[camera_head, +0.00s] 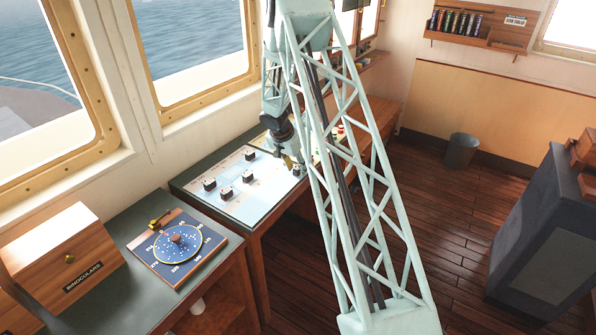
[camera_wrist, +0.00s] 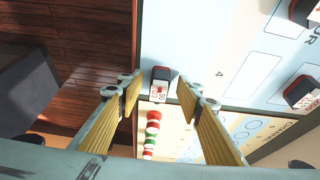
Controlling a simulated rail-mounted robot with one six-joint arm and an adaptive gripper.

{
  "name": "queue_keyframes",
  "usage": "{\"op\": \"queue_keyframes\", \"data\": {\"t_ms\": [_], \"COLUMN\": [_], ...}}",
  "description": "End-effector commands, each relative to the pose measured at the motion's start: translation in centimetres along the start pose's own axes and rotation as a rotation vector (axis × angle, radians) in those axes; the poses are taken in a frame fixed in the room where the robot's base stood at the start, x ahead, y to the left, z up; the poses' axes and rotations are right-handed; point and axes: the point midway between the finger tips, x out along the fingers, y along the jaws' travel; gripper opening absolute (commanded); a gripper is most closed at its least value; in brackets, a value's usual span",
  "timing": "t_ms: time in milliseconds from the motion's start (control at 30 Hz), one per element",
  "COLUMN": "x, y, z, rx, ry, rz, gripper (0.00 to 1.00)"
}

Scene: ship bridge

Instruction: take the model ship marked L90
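In the wrist view, a small model ship (camera_wrist: 160,84) with a dark top and a white label with red marks sits at the edge of the pale blue chart board (camera_wrist: 205,60). Its label is too small to read surely. My gripper (camera_wrist: 159,97) is open, its fingertips on either side of this ship in the picture, with a gap on each side. I cannot tell the height left between them. In the head view, my gripper (camera_head: 288,160) is over the far right part of the board, partly hidden by my arm. Other model ships (camera_head: 226,193) stand to the left.
Two more ships show at the wrist view's right, one lower (camera_wrist: 302,92) and one higher (camera_wrist: 305,12). Red, white and green pieces (camera_wrist: 152,130) stand near the gripper. A binoculars box (camera_head: 62,255) and a blue dial board (camera_head: 178,247) lie nearer on the left.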

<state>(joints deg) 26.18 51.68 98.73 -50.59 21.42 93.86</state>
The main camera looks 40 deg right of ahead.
Motion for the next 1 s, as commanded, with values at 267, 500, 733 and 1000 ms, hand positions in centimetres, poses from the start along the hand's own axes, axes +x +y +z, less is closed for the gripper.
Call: {"op": "queue_keyframes", "data": {"t_ms": [267, 500, 733, 1000], "x": [-0.02, -0.02, -0.03, -0.07], "y": [0.01, 0.01, 0.01, 0.0], "z": [-0.01, -0.02, -0.02, -0.04], "rx": [0.0, 0.0, 0.0, 0.0], "ry": [0.0, 0.0, 0.0, 0.0], "rz": [0.0, 0.0, 0.0, 0.0], "gripper": [0.33, 0.23, 0.08, 0.08]}}
